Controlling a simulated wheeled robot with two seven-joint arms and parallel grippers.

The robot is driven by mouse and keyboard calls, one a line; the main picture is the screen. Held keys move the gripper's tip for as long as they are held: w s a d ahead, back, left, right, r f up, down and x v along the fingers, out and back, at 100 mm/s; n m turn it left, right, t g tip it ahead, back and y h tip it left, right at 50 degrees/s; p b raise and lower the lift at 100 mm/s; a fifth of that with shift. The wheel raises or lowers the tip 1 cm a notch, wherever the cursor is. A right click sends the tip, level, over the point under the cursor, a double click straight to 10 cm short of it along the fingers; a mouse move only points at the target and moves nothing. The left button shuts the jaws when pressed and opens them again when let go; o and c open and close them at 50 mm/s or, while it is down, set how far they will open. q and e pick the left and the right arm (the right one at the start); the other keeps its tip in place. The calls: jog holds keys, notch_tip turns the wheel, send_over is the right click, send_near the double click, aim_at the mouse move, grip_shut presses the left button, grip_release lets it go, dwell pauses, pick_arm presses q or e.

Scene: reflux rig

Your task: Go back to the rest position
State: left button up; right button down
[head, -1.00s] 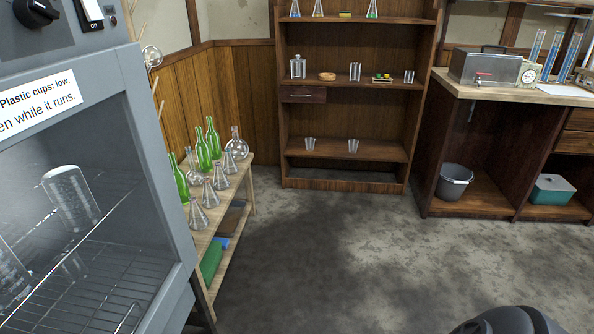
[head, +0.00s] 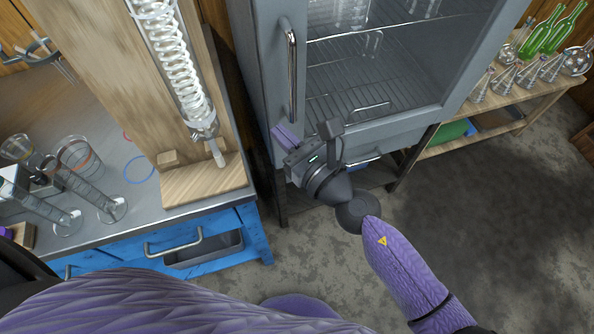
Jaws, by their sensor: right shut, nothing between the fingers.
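My right gripper (head: 283,137) is in the middle of the view, in front of the lower left part of the grey cabinet (head: 268,60). Its purple fingers are together with nothing between them. My right arm comes up from the lower right, clear of the floor. My left gripper is not in view. No object is held in what I see.
The cabinet's metal handle (head: 292,75) is close above my right gripper. A blue bench (head: 110,255) on the left carries cylinders, beakers and a wooden stand (head: 205,183) with a glass coil condenser (head: 172,60). A bottle shelf (head: 490,135) stands right. Floor (head: 510,230) at right is free.

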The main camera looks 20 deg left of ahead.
jog(key=s+d, duration=0.4)
jog(key=s, duration=0.2)
jog(key=s+d+f+m+g+h+p, duration=0.1)
jog(key=s+d+f+m+h, duration=0.1)
jog(key=d+f+m+h, duration=0.65)
jog(key=s+d+f+m+h+p, duration=0.1)
jog(key=d+f+m+h+p, duration=0.15)
jog(key=d+f+m, duration=1)
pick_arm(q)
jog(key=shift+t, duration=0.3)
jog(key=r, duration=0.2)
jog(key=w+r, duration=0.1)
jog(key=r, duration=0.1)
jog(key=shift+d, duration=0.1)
pick_arm(e)
jog(key=s+d+f+m+g+h, duration=0.1)
jog(key=s+d+f+m+g, duration=0.1)
jog(key=s+m, duration=0.6)
jog(key=s+d+f+m+g+h, duration=0.2)
jog(key=s+m, duration=0.5)
jog(key=s, duration=0.5)
jog(key=s+d+f+m+g+h, duration=0.1)
jog(key=s+d+f+m+g, duration=0.3)
jog(key=s+f+m, duration=0.3)
jog(key=s+m+g, duration=0.1)
jog(key=s, duration=0.2)
jog(key=shift+s+f+m+g+h, duration=0.15)
jog(key=shift+f+m+g+h, duration=0.15)
jog(key=shift+f+h, duration=0.1)
